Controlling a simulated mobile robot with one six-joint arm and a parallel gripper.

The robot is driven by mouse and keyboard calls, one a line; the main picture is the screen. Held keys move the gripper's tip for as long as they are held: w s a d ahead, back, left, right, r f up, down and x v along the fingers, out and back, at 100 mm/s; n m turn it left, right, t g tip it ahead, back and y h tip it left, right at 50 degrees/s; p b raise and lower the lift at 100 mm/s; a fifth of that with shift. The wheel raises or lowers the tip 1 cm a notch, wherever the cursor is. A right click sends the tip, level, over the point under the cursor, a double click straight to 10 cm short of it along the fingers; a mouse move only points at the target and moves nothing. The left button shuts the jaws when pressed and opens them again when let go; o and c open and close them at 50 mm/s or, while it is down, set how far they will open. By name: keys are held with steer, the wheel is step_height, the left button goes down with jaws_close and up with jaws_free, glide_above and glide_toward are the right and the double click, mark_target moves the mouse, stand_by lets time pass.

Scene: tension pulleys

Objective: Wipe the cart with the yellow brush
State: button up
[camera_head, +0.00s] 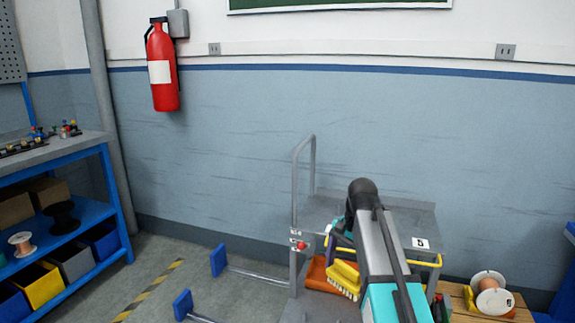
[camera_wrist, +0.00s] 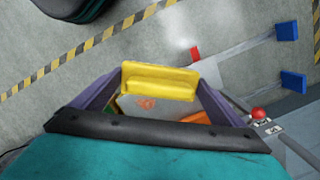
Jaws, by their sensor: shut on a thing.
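The grey cart (camera_head: 405,213), with a tall rail at its left and a label reading 5, stands against the wall. My gripper (camera_head: 343,241), with purple fingers, is over the cart's left part. In the wrist view my gripper (camera_wrist: 160,92) is shut on the yellow brush (camera_wrist: 158,80), which spans the gap between the fingertips. The brush (camera_head: 345,276) shows its pale bristles pointing down in the head view. It is near the orange thing (camera_head: 317,273) on the cart's lower level. My arm hides much of the cart; I cannot tell whether the bristles touch a surface.
Blue-ended bars (camera_head: 218,260) stick out at floor level left of the cart. A blue shelf unit (camera_head: 118,190) with bins stands at the left. A wooden crate (camera_head: 460,300) with spools is at the right. Floor between shelf and cart is mostly clear.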

step_height(320, 180, up, 14)
steer(key=p, duration=1.9)
steer(key=shift+r, duration=0.15)
steer(key=shift+a, duration=0.1)
